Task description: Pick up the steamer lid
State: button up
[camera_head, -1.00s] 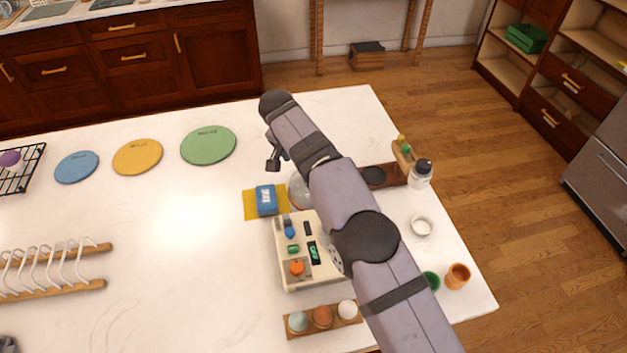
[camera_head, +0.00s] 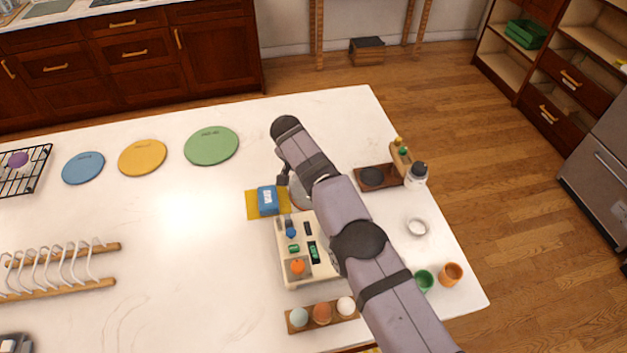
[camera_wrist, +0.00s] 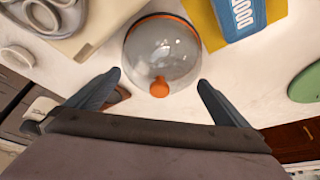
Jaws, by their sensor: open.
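The steamer lid (camera_wrist: 165,52) is a clear dome with an orange rim and an orange knob (camera_wrist: 159,88). In the wrist view it lies on the white counter, just beyond my fingertips. My gripper (camera_wrist: 159,84) is open, with one dark finger on each side of the knob in the picture and nothing held. In the head view the lid (camera_head: 297,193) is mostly hidden behind my arm, and my gripper (camera_head: 283,180) is only partly visible beside it.
A blue packet (camera_head: 268,200) on a yellow mat (camera_head: 252,206) lies close left of the lid. A brown tray (camera_head: 365,184) and a bottle (camera_head: 416,175) stand right.

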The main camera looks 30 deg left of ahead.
jog(key=c, duration=0.9)
jog(key=shift+s, duration=0.1)
jog(key=shift+c, duration=0.2)
jog(key=shift+d+f, duration=0.1)
jog(key=shift+r+b, duration=0.35)
jog(key=shift+r, duration=0.05)
jog(key=c, duration=0.4)
notch_tip(320, 180, up, 10)
jog(key=p, duration=0.7)
jog(key=shift+f, duration=0.25)
jog(key=shift+c, duration=0.6)
